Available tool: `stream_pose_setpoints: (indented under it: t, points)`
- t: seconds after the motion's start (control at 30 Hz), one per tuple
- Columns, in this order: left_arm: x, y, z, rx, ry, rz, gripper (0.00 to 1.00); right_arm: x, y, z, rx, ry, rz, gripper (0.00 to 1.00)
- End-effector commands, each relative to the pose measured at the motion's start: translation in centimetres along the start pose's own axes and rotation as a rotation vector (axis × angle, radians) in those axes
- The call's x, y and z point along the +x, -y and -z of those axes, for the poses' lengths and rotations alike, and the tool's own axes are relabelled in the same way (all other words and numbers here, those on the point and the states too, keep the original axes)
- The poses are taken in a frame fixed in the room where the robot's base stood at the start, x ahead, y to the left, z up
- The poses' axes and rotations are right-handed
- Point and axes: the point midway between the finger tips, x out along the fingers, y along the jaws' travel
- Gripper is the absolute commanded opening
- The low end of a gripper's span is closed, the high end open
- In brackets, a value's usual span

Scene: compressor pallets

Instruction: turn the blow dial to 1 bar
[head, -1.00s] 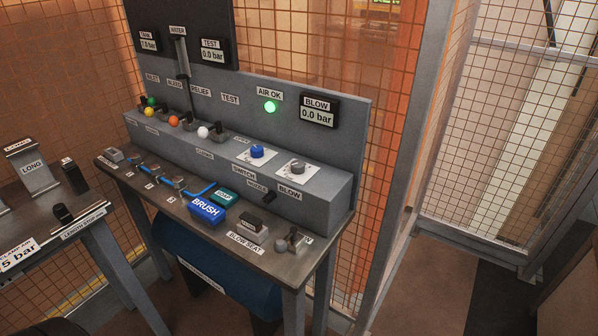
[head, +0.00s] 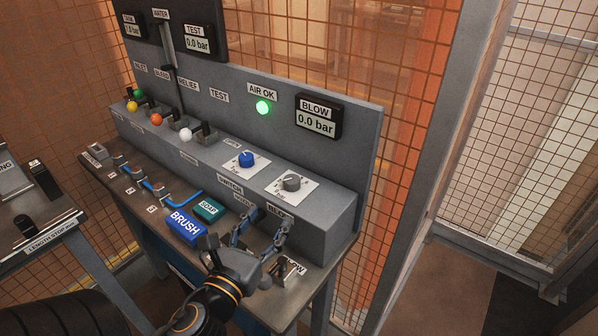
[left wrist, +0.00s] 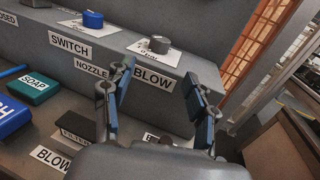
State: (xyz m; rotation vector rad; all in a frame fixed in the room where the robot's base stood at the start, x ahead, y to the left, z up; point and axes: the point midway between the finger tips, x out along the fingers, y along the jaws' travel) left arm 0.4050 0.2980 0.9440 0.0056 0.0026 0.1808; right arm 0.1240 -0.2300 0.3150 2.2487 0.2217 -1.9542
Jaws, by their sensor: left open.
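The blow dial (head: 291,183) is a grey knob on a white plate atop the console ledge, above the BLOW label. The BLOW display (head: 316,122) behind it reads 0.0 bar. My left gripper (head: 264,224) is open and empty over the bench, in front of the ledge and below the dial, apart from it. In the left wrist view the dial (left wrist: 159,45) lies beyond and between the open fingers (left wrist: 158,82). The gripper partly covers the labels on the ledge front. My right gripper is not in view.
A blue switch knob (head: 246,159) sits left of the dial. A blue brush block (head: 185,226) and a teal soap block (head: 209,209) lie on the bench beside my gripper. Several small levers line the ledge's left part. A mesh fence stands behind.

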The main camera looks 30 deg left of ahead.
Motion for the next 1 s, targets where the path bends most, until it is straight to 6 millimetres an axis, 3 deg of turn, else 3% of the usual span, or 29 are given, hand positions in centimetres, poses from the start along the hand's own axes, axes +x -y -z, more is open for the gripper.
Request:
stream_pose_setpoints:
  t: [0.2, 0.3, 0.43, 0.7, 1.0]
  points:
    - [2.5, 0.0, 0.1, -0.001, 0.005, 0.0, 0.57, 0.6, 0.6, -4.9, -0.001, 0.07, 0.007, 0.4]
    - [4.3, 0.0, -0.2, -0.003, 0.002, -0.002, 0.57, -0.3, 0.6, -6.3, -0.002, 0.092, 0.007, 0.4]
    - [6.8, -0.1, -0.2, -0.003, 0.002, -0.004, 0.57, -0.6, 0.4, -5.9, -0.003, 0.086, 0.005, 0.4]
    - [11.5, -0.1, 0.0, -0.006, -0.002, -0.003, 0.57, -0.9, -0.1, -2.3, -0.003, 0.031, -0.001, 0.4]
    - [13.5, -0.1, 0.1, -0.005, -0.004, -0.003, 0.57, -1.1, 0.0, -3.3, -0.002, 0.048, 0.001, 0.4]
